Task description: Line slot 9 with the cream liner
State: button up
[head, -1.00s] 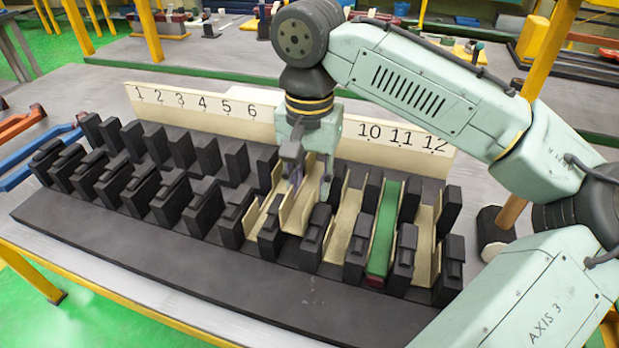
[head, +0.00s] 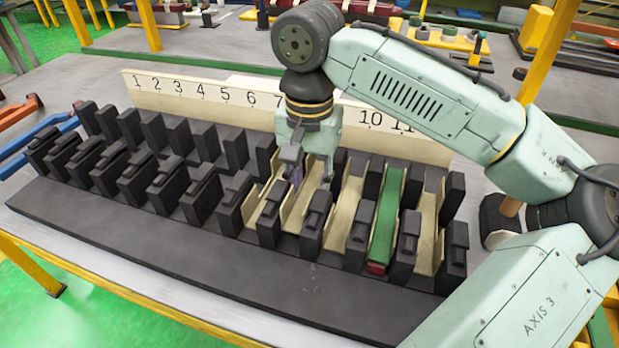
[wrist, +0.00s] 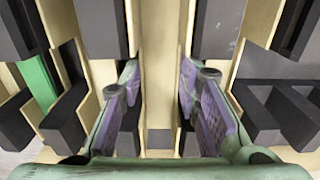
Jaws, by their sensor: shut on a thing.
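The black stator block (head: 150,250) has a row of slots between upright teeth, with a numbered cream board (head: 200,98) behind it. My gripper (head: 309,178) is over the ninth slot, covering the numbers there. It is shut on a cream channel-shaped liner (head: 300,207), which lies lengthwise down in slot 9 between the teeth. I cannot tell whether it touches the slot bottom. In the wrist view the purple-padded fingers of my gripper (wrist: 163,105) stand either side of the liner (wrist: 158,70).
Cream liners also line slot 8 (head: 262,208), slot 10 (head: 343,215) and slot 12 (head: 428,228). A green bar with a red end (head: 386,222) lies in slot 11. The slots to the left look bare. Blue and orange bars lie at the left.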

aim_at(309, 194)
jog(key=shift+f, duration=0.95)
dwell(0.9)
jog(key=o, duration=0.9)
jog(key=shift+o, duration=0.2)
jog(key=shift+r, duration=0.25)
jog(key=shift+r+p, duration=0.4)
jog(key=shift+r+p, duration=0.3)
jog(key=shift+p, duration=0.05)
notch_tip(309, 194, up, 5)
jog(key=p, duration=0.5)
jog(key=shift+r, duration=1.15)
